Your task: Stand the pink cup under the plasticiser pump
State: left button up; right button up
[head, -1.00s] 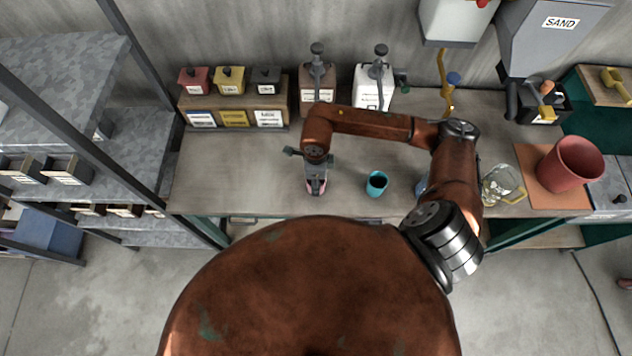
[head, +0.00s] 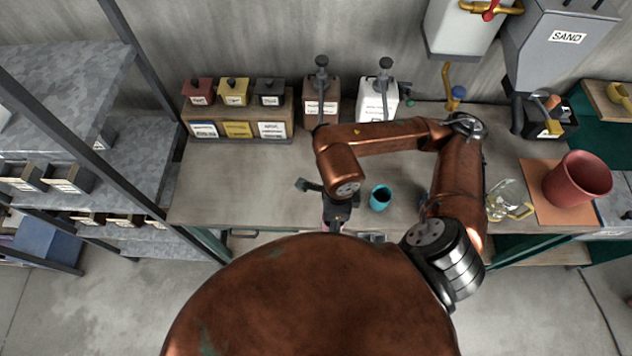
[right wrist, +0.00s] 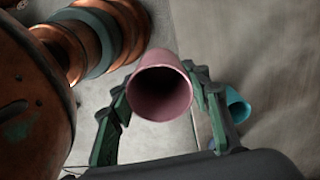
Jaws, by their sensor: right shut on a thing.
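My right gripper (head: 338,212) is shut on the pink cup, near the front edge of the bench. In the right wrist view the pink cup (right wrist: 160,88) sits between both fingers, its open mouth facing the camera. In the head view the gripper and arm hide most of the cup. Two pump containers stand at the back of the bench: a brown one (head: 321,98) and a white one (head: 377,102). Their labels are too small to read, so I cannot tell which is the plasticiser. The cup is well in front of both. My left gripper is not in view.
A teal cup (head: 380,199) stands right of my gripper; it also shows in the right wrist view (right wrist: 238,105). A glass jug (head: 508,200) and red pot (head: 577,180) are farther right. Small boxes (head: 235,95) stand back left. The left bench top (head: 235,175) is clear.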

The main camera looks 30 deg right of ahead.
jog(key=shift+s+r, duration=0.15)
jog(key=shift+s, duration=0.1)
jog(key=shift+w+a+f+n, duration=0.1)
jog(key=shift+w+f+n, duration=0.15)
jog(key=shift+w+n, duration=0.55)
pick_arm(q)
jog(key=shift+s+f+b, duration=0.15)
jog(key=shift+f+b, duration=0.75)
jog(key=shift+b, duration=0.1)
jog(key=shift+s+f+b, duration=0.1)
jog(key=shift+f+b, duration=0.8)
jog(key=shift+b, duration=0.05)
pick_arm(e)
jog(key=w+f+n, duration=0.2)
jog(key=w+n, duration=1.3)
jog(key=n, duration=0.7)
jog(key=shift+w+d+f+n, duration=0.2)
jog(key=shift+w+d+n, duration=0.1)
jog(key=shift+w+n, duration=0.1)
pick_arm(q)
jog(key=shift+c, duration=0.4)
